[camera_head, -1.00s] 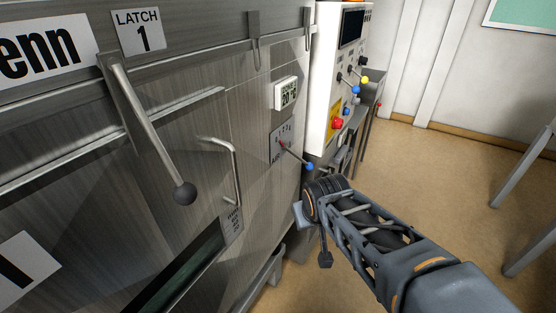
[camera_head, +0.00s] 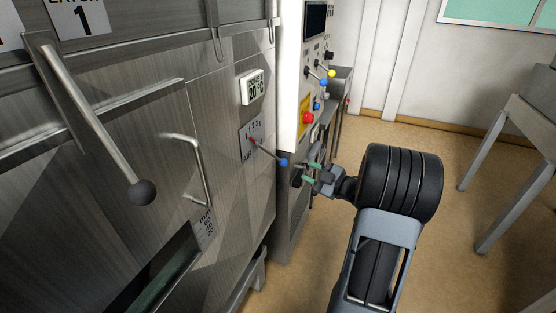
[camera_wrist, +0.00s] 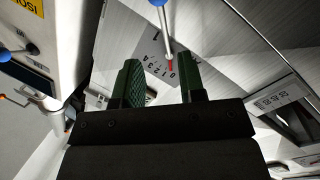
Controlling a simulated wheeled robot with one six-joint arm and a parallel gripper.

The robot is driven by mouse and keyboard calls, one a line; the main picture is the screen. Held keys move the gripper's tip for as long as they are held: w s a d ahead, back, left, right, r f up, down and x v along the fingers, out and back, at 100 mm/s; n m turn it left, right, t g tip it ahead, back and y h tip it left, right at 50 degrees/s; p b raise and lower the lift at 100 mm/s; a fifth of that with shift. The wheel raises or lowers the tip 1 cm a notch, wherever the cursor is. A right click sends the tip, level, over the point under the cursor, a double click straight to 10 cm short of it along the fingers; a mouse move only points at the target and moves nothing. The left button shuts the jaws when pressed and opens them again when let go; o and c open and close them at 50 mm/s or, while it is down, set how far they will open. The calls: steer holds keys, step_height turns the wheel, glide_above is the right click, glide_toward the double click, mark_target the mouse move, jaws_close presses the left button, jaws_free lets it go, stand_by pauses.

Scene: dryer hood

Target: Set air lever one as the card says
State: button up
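The air lever (camera_head: 283,162) is a thin rod with a blue ball end, standing out from a grey scale plate (camera_head: 247,143) on the steel front. A red pointer shows at its base. In the wrist view the lever's blue end (camera_wrist: 158,2) is at the top edge, and the scale plate (camera_wrist: 152,55) with digits lies beyond the fingers. My gripper (camera_head: 311,169) is open and empty, its green-padded fingers just right of the blue ball, apart from it. The wrist view shows both fingers (camera_wrist: 160,82) spread. I cannot pick out the card for certain.
A white box (camera_head: 252,87) with dark figures hangs above the plate. A bar handle (camera_head: 194,165) and a long latch lever (camera_head: 95,120) are on the left. A control panel (camera_head: 314,75) with coloured knobs stands behind. A grey table (camera_head: 510,140) is at right; floor between is clear.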

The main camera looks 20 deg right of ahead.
mark_target(277, 158)
steer(key=p+x, duration=0.1)
steer(key=x, duration=1.2)
steer(key=shift+w+a+p, duration=0.1)
steer(key=shift+a+p, duration=0.2)
steer(key=shift+p, duration=0.05)
steer(key=shift+c, duration=0.2)
jaws_close()
